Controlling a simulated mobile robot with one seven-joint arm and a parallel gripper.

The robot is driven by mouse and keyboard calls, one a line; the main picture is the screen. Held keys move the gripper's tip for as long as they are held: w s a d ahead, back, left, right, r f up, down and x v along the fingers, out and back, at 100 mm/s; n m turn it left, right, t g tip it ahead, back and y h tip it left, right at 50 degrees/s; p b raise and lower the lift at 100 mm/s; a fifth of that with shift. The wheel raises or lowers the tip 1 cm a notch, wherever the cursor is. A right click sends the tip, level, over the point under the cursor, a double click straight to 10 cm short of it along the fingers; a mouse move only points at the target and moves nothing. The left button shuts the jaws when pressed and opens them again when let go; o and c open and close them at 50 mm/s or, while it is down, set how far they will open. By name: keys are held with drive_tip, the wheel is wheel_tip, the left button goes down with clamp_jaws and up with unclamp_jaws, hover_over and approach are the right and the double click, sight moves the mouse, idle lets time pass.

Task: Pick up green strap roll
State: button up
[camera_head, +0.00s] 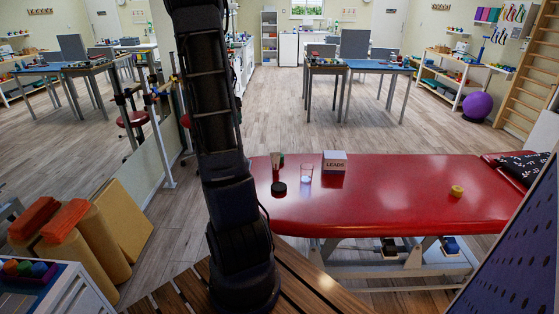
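A small dark roll or disc (278,188) lies near the left end of the red treatment table (390,200). It looks almost black-green, and I cannot tell for sure that it is the green strap roll. A yellow roll-like object (457,191) sits toward the right of the same table. My arm rises in front of the view, left of the table, and leaves the picture at the top. My gripper does not show.
A clear glass (307,173), a box marked LEADA (334,162) and a small upright item (277,162) stand near the dark disc. A wooden slatted bench (310,285) is in front. A blue perforated panel (515,245) is at right. The table's middle is clear.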

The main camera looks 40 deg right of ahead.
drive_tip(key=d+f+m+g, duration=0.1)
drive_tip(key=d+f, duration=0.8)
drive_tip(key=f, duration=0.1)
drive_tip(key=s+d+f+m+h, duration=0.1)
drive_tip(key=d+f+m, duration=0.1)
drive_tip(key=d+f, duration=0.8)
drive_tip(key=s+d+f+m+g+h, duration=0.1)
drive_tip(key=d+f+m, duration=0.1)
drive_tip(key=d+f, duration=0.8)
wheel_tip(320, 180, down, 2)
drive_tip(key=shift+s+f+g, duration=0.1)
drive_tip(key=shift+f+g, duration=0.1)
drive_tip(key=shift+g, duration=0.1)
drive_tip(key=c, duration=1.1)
